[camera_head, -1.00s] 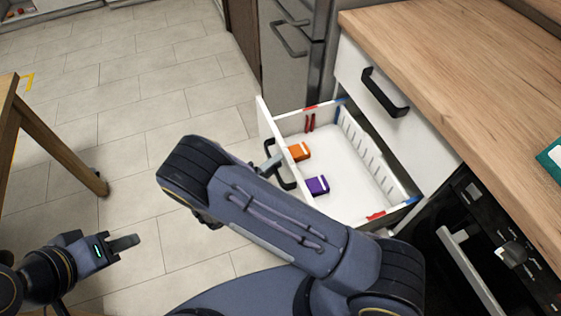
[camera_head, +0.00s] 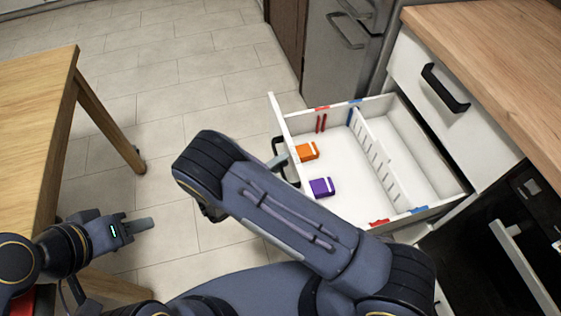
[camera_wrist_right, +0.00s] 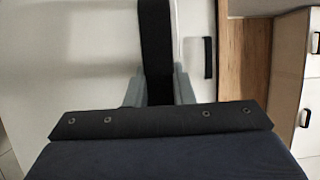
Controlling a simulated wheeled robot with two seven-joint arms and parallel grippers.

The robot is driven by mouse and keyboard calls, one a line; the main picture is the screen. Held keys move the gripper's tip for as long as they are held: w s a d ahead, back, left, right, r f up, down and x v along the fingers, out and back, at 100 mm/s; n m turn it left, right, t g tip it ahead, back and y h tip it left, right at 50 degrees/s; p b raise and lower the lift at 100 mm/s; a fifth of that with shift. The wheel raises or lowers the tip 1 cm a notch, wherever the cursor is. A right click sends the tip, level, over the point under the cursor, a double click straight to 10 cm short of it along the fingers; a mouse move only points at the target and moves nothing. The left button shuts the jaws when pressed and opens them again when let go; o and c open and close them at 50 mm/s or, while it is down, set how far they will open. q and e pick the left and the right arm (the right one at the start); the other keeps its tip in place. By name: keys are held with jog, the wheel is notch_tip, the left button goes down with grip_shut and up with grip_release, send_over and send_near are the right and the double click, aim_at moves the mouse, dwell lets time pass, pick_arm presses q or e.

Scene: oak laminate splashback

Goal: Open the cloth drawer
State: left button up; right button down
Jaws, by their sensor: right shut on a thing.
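The drawer (camera_head: 360,207) is white and stands well out from the cabinet. A slotted divider separates a bare rear compartment. My right gripper (camera_head: 277,162) is at the drawer front, shut on its black handle (camera_head: 292,176), partly hidden by my arm. In the right wrist view the black handle (camera_wrist_right: 155,45) runs between the two grey fingers. My left gripper (camera_head: 139,225) is away at the left, its finger gap not visible.
A wooden table (camera_head: 40,130) stands at the left, near my left arm. Another drawer with a black handle (camera_head: 445,87) is shut under the wooden worktop (camera_head: 500,60). A dark oven (camera_head: 500,230) is at the lower right. Tiled floor (camera_head: 190,100) lies clear between.

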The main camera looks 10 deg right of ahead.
jog(key=shift+a, duration=0.25)
jog(key=c, duration=1.2)
grip_release()
jog(key=shift+c, duration=0.2)
jog(key=shift+a, duration=0.1)
jog(key=v, duration=0.7)
jog(key=shift+s+a, duration=0.2)
jog(key=shift+a, duration=0.1)
